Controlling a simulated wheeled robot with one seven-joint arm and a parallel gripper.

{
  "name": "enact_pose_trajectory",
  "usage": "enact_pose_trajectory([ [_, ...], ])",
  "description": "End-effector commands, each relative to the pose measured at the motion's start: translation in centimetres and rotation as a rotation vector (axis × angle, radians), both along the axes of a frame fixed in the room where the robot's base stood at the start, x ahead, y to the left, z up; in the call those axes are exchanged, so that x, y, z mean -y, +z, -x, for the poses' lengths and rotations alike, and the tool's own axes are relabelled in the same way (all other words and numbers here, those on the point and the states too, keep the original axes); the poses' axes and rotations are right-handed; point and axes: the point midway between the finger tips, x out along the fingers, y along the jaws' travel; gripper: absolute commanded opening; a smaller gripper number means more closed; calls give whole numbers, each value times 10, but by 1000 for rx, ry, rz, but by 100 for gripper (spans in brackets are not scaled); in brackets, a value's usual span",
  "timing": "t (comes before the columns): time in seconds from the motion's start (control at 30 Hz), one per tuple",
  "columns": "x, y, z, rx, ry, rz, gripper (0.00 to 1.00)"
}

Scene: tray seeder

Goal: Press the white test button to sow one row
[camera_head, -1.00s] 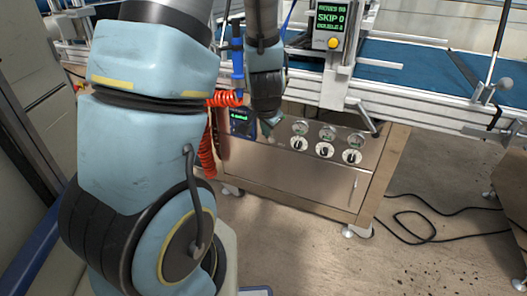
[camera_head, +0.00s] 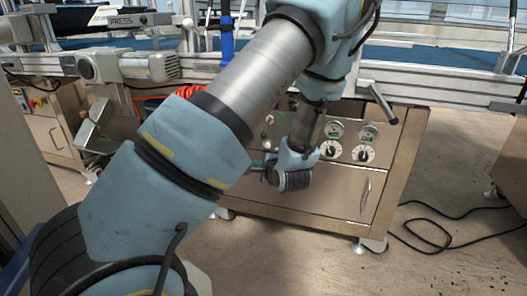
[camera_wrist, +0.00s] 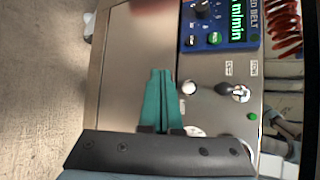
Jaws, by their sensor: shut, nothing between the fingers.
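The white test button (camera_wrist: 190,87) is a small round white cap on the steel control panel (camera_wrist: 125,50) in the wrist view. My gripper (camera_wrist: 162,74) has teal fingers that are shut together and hold nothing. In the wrist view the fingertips lie over bare panel, just left of the button and apart from it in the picture. I cannot tell the gap in depth to the panel. In the head view my wrist is low before the left part of the panel (camera_head: 310,185), and it hides much of the gripper.
A toggle switch (camera_wrist: 238,92) and a blue belt display (camera_wrist: 220,20) sit near the button. Black knobs (camera_head: 362,153) with gauges are right of my wrist. A black cable (camera_head: 440,230) lies on the floor.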

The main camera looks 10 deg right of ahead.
Motion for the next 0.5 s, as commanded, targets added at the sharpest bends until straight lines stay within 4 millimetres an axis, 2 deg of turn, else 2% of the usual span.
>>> enact_pose_trajectory([
  [0.33, 1, 0, -2, -1, 1, 3, 0],
  [0.5, 7, -1, -14, 0, 3, 5, 0],
])
